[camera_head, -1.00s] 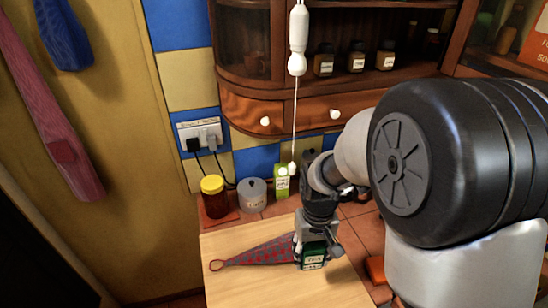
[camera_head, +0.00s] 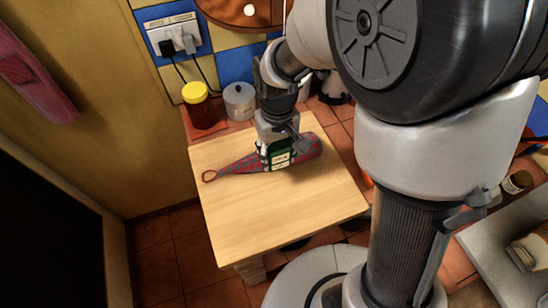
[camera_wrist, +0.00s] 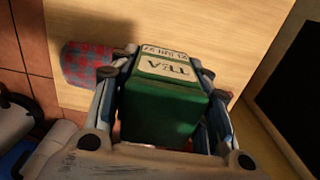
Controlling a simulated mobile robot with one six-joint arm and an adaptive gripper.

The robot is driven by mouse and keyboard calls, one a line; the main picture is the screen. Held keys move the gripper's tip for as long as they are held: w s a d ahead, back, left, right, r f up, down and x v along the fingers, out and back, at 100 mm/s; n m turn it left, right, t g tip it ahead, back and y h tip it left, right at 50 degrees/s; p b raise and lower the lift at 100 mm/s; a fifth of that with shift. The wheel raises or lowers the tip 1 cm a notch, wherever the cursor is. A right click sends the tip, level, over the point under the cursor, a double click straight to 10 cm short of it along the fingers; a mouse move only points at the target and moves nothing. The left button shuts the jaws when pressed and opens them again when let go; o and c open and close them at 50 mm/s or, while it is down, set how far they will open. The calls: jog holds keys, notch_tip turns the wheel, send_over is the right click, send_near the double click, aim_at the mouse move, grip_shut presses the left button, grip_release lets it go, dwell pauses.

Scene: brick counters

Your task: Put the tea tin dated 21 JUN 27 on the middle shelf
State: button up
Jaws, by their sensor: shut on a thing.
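The green tea tin (camera_head: 279,157) is between the fingers of my gripper (camera_head: 281,147), over the wooden table (camera_head: 290,215). In the wrist view the tin (camera_wrist: 160,108) shows a cream label reading TEA upside down. A smaller date label above it seems to read 21 JUN 27. The fingers are shut on the tin's two sides. I cannot tell whether the tin touches the table or the cloth there. The middle shelf is out of view; only the bottom of the wall cabinet (camera_head: 235,12) shows at the top edge.
A red and grey patterned cloth item (camera_head: 240,163) lies on the table behind and beside the tin. A yellow-lidded jar (camera_head: 199,108) and a grey canister (camera_head: 240,101) stand on the counter beyond. The table's front half is clear.

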aim_at(276, 184)
notch_tip(276, 184, down, 13)
jog(key=b, duration=0.3)
jog(key=shift+b, duration=0.4)
jog(key=shift+f, duration=0.15)
jog(key=o, duration=1.1)
